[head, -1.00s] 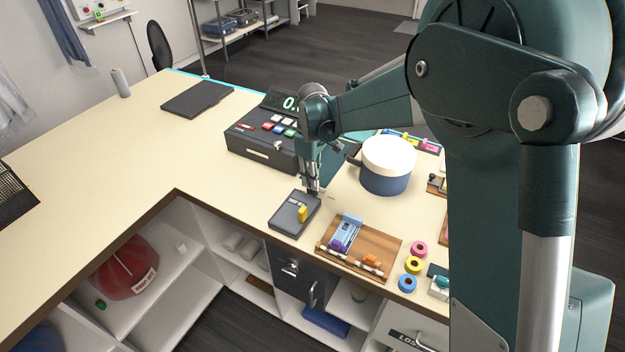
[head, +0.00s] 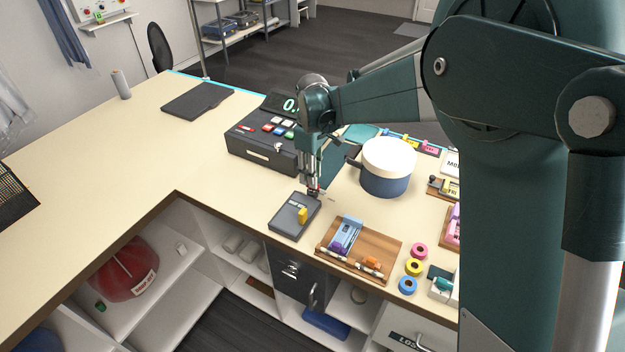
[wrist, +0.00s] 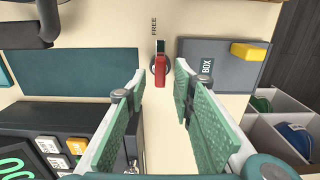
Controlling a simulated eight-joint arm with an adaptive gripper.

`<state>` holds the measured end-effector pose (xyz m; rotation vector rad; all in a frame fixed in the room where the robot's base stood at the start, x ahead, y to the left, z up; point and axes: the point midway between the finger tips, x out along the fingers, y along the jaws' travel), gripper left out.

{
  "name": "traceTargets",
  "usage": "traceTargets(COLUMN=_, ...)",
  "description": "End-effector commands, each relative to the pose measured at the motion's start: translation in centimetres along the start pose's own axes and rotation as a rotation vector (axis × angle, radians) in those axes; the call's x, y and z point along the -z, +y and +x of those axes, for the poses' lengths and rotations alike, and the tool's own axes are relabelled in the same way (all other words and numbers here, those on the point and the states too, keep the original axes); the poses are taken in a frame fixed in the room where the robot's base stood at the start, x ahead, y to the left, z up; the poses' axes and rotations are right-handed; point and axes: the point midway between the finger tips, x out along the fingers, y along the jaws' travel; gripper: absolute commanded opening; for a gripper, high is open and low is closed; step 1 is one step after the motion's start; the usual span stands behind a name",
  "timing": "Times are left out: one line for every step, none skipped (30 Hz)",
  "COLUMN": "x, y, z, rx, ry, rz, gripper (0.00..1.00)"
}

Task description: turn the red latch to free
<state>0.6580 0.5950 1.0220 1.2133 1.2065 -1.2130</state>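The red latch (wrist: 160,68) is a small red bar on a round base on the counter. In the wrist view it lies nearly upright in the picture, with a dark piece at its top end and the word FREE (wrist: 154,27) printed just beyond, slightly left. My gripper (wrist: 158,82) is open, with one green-padded finger on each side of the latch and gaps between. Whether the fingertips are down at its height is hard to tell. In the head view my gripper (head: 313,187) points down beside the grey box, and only a speck of red shows there.
The grey box (wrist: 215,72) with a yellow handle (wrist: 248,51) stands close right of the latch in the wrist view. The cash register (head: 258,150) and the blue pot (head: 385,181) flank my gripper. A wooden tray (head: 383,250) is nearer the counter edge.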

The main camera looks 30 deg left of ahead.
Motion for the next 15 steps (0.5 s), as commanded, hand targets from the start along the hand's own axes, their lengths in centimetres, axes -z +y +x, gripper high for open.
traceTargets(x=0.0, y=0.0, z=-0.8, rx=0.000, ry=0.000, rz=0.000, gripper=0.26)
traceTargets(x=0.0, y=0.0, z=-1.3, rx=0.000, ry=0.000, rz=0.000, gripper=0.26)
traceTargets(x=0.0, y=0.0, z=-1.9, rx=0.000, ry=0.000, rz=0.000, gripper=0.26)
traceTargets(x=0.0, y=0.0, z=-2.4, rx=0.000, ry=0.000, rz=0.000, gripper=0.26)
traceTargets(x=0.0, y=0.0, z=-2.9, rx=0.000, ry=0.000, rz=0.000, gripper=0.26)
traceTargets(x=0.0, y=0.0, z=-3.6, rx=0.000, ry=0.000, rz=0.000, gripper=0.26)
traceTargets(x=0.0, y=0.0, z=-4.1, rx=0.000, ry=0.000, rz=0.000, gripper=0.26)
traceTargets(x=0.0, y=0.0, z=-4.5, rx=0.000, ry=0.000, rz=0.000, gripper=0.26)
traceTargets(x=0.0, y=0.0, z=-5.1, rx=0.000, ry=0.000, rz=0.000, gripper=0.26)
traceTargets(x=0.0, y=0.0, z=-5.6, rx=0.000, ry=0.000, rz=0.000, gripper=0.26)
traceTargets(x=0.0, y=0.0, z=-6.0, rx=0.000, ry=0.000, rz=0.000, gripper=0.26)
traceTargets(x=0.0, y=0.0, z=-6.5, rx=0.000, ry=0.000, rz=0.000, gripper=0.26)
traceTargets(x=0.0, y=0.0, z=-6.9, rx=0.000, ry=0.000, rz=0.000, gripper=0.26)
traceTargets(x=0.0, y=0.0, z=-7.3, rx=0.000, ry=0.000, rz=0.000, gripper=0.26)
traceTargets(x=0.0, y=0.0, z=-7.7, rx=0.000, ry=0.000, rz=0.000, gripper=0.26)
